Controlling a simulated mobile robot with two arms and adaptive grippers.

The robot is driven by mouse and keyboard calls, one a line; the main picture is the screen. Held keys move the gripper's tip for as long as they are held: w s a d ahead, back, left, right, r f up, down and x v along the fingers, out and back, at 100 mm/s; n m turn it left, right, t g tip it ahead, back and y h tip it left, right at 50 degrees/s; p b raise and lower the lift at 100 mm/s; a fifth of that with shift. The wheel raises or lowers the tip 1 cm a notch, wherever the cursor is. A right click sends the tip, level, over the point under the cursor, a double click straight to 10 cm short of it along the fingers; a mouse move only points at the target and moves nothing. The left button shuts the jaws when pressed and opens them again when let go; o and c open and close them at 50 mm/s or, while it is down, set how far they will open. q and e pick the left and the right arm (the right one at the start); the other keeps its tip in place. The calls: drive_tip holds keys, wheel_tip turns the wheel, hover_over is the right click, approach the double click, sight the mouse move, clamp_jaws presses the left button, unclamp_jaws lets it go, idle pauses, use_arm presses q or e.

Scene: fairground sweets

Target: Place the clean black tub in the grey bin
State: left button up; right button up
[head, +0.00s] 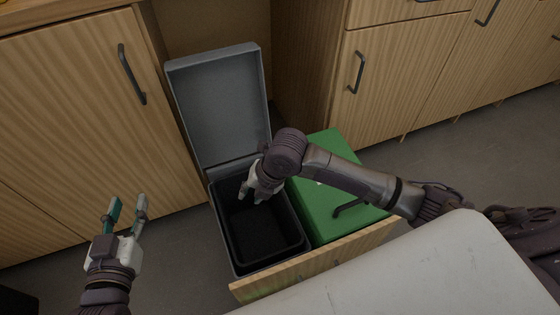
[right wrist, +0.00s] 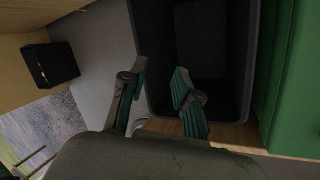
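The grey bin (head: 222,235) stands in a pulled-out drawer with its grey lid (head: 218,100) raised. Its inside is very dark, and I cannot tell whether a black tub lies in it. The right wrist view also shows the bin (right wrist: 248,60). My right gripper (head: 250,193) is over the bin's opening, fingers apart, with nothing seen between them; it also shows in the right wrist view (right wrist: 160,85). My left gripper (head: 128,207) is open and empty, left of the bin. A black box-like thing (right wrist: 50,63) is on the left in the right wrist view; I cannot tell if it is the tub.
A green bin (head: 327,205) with a closed lid and a dark handle stands right of the grey bin. The wooden drawer front (head: 320,262) is before both. A pale surface (head: 430,265) fills the lower right. Wooden cabinets (head: 75,120) stand behind. Grey floor shows at left.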

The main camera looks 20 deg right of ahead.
drive_tip(key=s+a+r+m+t+y, duration=0.1)
drive_tip(key=a+r+m+t+y, duration=0.25)
drive_tip(key=a+m, duration=0.3)
drive_tip(key=s+d+r+m+t+h, duration=0.2)
drive_tip(key=d+r+m+t, duration=0.7)
drive_tip(key=m, duration=1.2)
drive_tip(key=d+r+h, duration=0.2)
drive_tip(key=d+r, duration=0.1)
drive_tip(key=shift+s+r, duration=0.25)
drive_tip(key=shift+s, duration=0.1)
drive_tip(key=shift+t, duration=0.25)
